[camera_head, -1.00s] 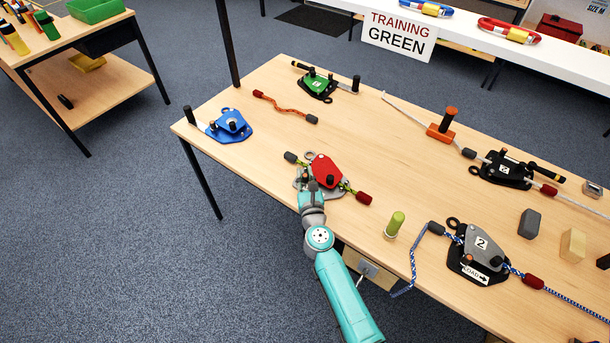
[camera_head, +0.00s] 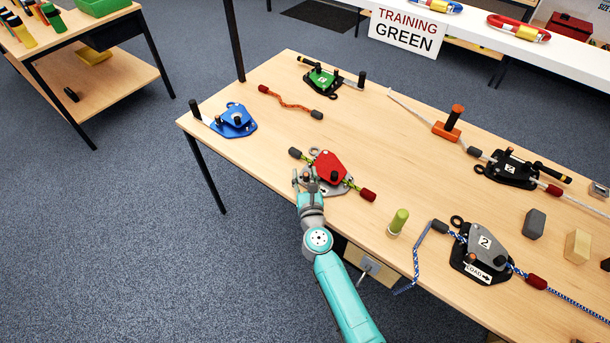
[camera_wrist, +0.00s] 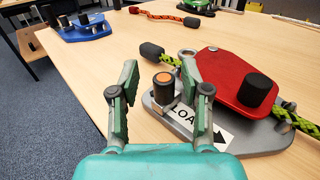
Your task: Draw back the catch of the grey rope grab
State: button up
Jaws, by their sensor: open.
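The rope grab with a grey cover marked 2 (camera_head: 485,243) sits on a black plate at the right front of the table. A blue-white rope runs through it. A white LOAD arrow label and a dark post show on its plate. My gripper (camera_head: 307,176) is away from it, to the left, at the rope grab with a red cover (camera_head: 328,164). That one has a grey metal plate and a yellow-green rope. In the wrist view my gripper (camera_wrist: 162,90) is open, and a dark post with an orange top (camera_wrist: 163,87) on the grey plate shows between its fingers.
A blue grab (camera_head: 233,121) and an orange rope (camera_head: 290,103) lie to the left. A green grab (camera_head: 322,79) is at the back. A green peg (camera_head: 398,221) stands between the red and grey-covered grabs. Grey (camera_head: 534,223) and wooden (camera_head: 577,246) blocks are at the right.

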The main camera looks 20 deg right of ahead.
jog(key=s+a, duration=0.2)
jog(key=s, duration=1)
jog(key=shift+d, duration=0.1)
jog(key=s+d+r+n+y, duration=0.1)
jog(key=s+d+n, duration=0.1)
jog(key=s+n, duration=0.75)
jog(key=s+d+n, duration=0.2)
jog(key=s+n, duration=0.5)
jog(key=s, duration=0.5)
jog(key=s+r+n+g+y, duration=0.1)
jog(key=s+r+n, duration=0.3)
jog(key=s+n, duration=0.5)
jog(key=s+r+n+g, duration=0.2)
jog(key=s+r+n, duration=0.3)
jog(key=s+n, duration=0.5)
jog(key=shift+a+r+n+y, duration=0.2)
jog(key=shift+a+n+y, duration=0.2)
jog(key=shift+n, duration=0.75)
jog(key=shift+o, duration=0.2)
